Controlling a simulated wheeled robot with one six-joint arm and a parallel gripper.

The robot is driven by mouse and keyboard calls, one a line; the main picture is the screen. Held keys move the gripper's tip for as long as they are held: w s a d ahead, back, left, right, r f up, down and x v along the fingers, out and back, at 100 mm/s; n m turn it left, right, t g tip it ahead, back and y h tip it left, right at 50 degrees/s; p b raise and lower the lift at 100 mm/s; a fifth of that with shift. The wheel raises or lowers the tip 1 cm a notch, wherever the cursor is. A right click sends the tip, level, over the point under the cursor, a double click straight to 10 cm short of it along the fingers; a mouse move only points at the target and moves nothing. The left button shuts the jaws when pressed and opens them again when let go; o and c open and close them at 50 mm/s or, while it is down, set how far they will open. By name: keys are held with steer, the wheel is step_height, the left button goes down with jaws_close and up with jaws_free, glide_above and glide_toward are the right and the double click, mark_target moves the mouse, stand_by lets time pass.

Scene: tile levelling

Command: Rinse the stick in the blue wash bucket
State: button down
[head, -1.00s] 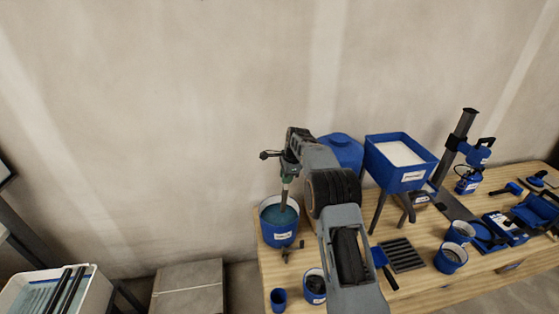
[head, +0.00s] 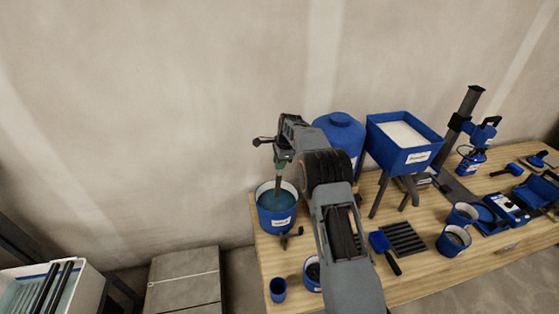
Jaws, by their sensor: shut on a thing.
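The blue wash bucket (head: 277,221) stands at the left end of the wooden table, with a white label and teal water inside. My gripper (head: 281,163) is above the bucket, pointing down. It is shut on the stick (head: 278,184), a thin greyish rod that hangs nearly upright. The stick's lower end goes down into the bucket at the water; its tip is hidden. My arm covers part of the table to the right of the bucket.
A blue tank (head: 340,130) and a blue hopper (head: 405,152) of white powder stand behind my arm. Small blue cups (head: 278,290), a black grate (head: 404,238) and a blue scraper (head: 379,241) lie in front. A white bin (head: 85,290) is at lower left.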

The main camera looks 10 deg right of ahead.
mark_target(279, 181)
steer(key=shift+s+d+f+b+x, duration=0.1)
steer(key=shift+s+d+b+x, duration=0.15)
steer(key=shift+b+x, duration=1.1)
steer(key=shift+s+d+f+b+x, duration=0.1)
steer(key=shift+d+b+x, duration=0.3)
steer(key=shift+x, duration=1.7)
steer(key=shift+s+d+b+x, duration=0.25)
steer(key=shift+b+x, duration=0.7)
steer(key=shift+x, duration=0.8)
steer(key=shift+a, duration=0.1)
